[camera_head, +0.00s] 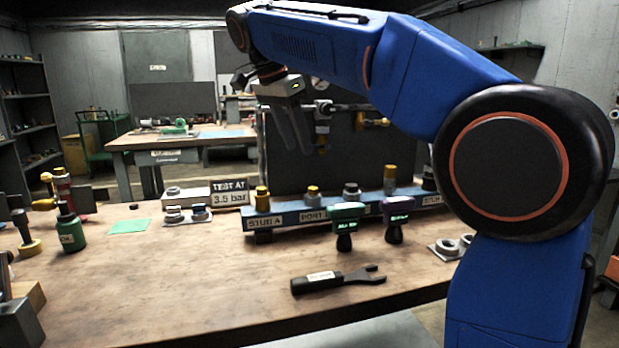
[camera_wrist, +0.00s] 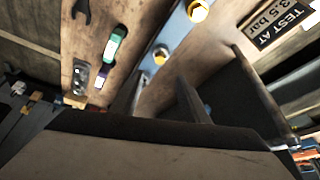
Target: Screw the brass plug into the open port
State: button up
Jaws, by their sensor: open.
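A blue rail (camera_head: 285,217) on the bench carries several fittings. A brass piece (camera_head: 262,198) stands upright over the label STUB A, and another brass piece (camera_head: 390,180) stands farther right. I cannot tell which piece is the plug or which port is open. The wrist view shows the rail (camera_wrist: 178,32) with a brass piece (camera_wrist: 198,11) and another (camera_wrist: 161,54). My gripper (camera_head: 298,150) is open and empty above the rail; its fingers (camera_wrist: 207,60) show in the wrist view.
A fork-ended wrench (camera_head: 338,279) lies at the front of the bench. Green-topped (camera_head: 347,211) and purple-topped (camera_head: 397,206) tools stand before the rail. A TEST AT 3.5 bar sign (camera_head: 230,192) and a green bottle (camera_head: 70,232) stand left. The left-centre bench top is mostly clear.

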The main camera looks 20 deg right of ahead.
aim_at(313, 188)
jog(key=x, duration=1.2)
jog(key=shift+f, duration=0.35)
jog(key=shift+c, duration=0.2)
grip_shut()
dwell(0.4)
dwell(0.6)
